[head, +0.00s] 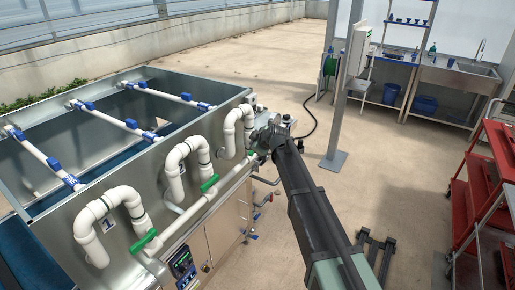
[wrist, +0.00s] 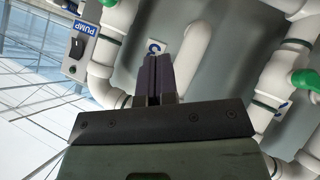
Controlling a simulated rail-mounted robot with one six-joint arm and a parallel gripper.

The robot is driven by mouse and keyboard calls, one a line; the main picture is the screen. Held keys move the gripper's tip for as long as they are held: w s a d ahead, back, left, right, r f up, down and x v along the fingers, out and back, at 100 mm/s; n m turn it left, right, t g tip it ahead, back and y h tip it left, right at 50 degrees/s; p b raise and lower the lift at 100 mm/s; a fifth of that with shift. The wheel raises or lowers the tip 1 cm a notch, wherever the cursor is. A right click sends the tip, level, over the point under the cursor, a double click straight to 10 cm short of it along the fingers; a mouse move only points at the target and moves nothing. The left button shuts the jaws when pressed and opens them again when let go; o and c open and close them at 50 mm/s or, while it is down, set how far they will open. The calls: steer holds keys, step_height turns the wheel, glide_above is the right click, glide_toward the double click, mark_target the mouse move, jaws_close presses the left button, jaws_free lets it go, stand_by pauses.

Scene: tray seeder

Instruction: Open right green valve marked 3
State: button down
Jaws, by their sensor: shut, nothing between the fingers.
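My gripper (head: 264,138) is at the right-hand end of the white pipework on the metal seeder. In the wrist view its dark fingers (wrist: 160,78) are together with nothing between them, in front of a grey panel and white pipes. A white label (wrist: 156,47) with a blue mark is partly hidden behind the fingertips. A small green piece (wrist: 108,3) shows at the top edge, apart from the fingers; I cannot tell if it is valve 3's handle. Another green valve handle (wrist: 305,82) is at the right. In the head view, my arm's end hides the right valve's area.
Two other green handles, the middle one (head: 209,183) and the near one (head: 143,240), sit on the lower pipe. White pipe loops (head: 185,150) stand out from the panel. A PUMP switch box (wrist: 79,45) is beside the pipes. A red cart (head: 490,170) stands far right.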

steer(key=w+a+f+b, duration=0.2)
steer(key=w+f+b, duration=0.4)
steer(key=f, duration=0.1)
steer(key=shift+f, duration=0.2)
steer(key=shift+s, duration=0.1)
steer(key=shift+a+b, duration=0.1)
steer(key=shift+b, duration=0.2)
